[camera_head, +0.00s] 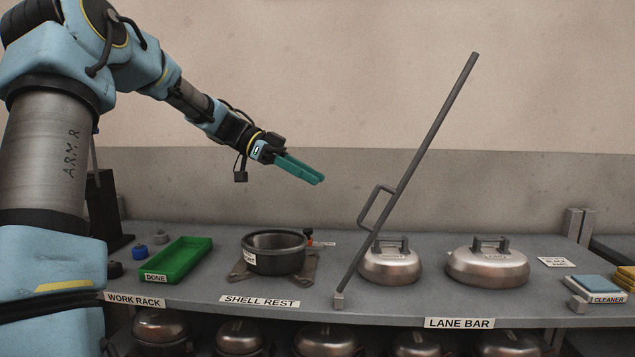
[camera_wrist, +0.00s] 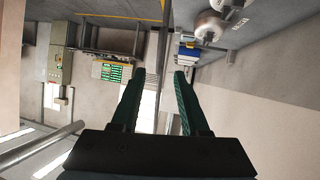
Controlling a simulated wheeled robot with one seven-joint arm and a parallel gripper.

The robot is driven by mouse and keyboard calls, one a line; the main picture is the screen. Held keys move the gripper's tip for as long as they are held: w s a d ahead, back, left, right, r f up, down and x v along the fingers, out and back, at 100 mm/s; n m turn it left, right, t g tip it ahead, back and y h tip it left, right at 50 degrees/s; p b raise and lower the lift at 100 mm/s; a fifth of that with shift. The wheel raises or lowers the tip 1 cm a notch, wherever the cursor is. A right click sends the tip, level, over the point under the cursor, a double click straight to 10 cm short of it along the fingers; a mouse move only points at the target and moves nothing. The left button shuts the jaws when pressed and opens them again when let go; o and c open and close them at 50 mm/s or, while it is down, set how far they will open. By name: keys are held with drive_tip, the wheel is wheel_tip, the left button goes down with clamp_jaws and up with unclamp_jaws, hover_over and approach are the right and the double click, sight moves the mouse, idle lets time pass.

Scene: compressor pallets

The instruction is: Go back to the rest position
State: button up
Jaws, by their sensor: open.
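My gripper (camera_head: 318,181) has green fingers and is raised in the air above the bench, up and to the right of the dark pot. In the wrist view my gripper (camera_wrist: 160,75) shows its two fingers spread apart with nothing between them. In that view the room looks tilted, with a grey bar running behind the fingers. No rest position is marked in the frames.
The bench (camera_head: 215,285) holds a green tray (camera_head: 178,262), a dark pot (camera_head: 274,252) and two metal shells (camera_head: 390,264) (camera_head: 487,262). A slanted grey bar with a handle (camera_head: 410,170) rises from the front edge, right of my gripper. Several shells sit below the bench.

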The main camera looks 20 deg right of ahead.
idle(0.3)
drive_tip(key=s+a+f+n+t+y, duration=0.2)
drive_tip(key=a+f+n+y, duration=0.1)
drive_tip(key=a+f+n, duration=0.3)
drive_tip(key=s+a+f+n+t+y, duration=0.25)
drive_tip(key=f+n, duration=0.25)
drive_tip(key=f, duration=0.3)
drive_tip(key=s+a+f+n+t+y, duration=0.2)
drive_tip(key=a+n, duration=0.4)
drive_tip(key=a, duration=0.3)
drive_tip(key=s+a+f+n+t+y+p, duration=0.1)
drive_tip(key=s+a+f+n+t+y, duration=0.1)
drive_tip(key=a+n, duration=0.4)
drive_tip(key=s+a+f+t, duration=0.1)
drive_tip(key=s+a+f, duration=0.1)
drive_tip(key=a, duration=0.2)
drive_tip(key=shift+s+f, duration=0.25)
drive_tip(key=shift+s, duration=0.15)
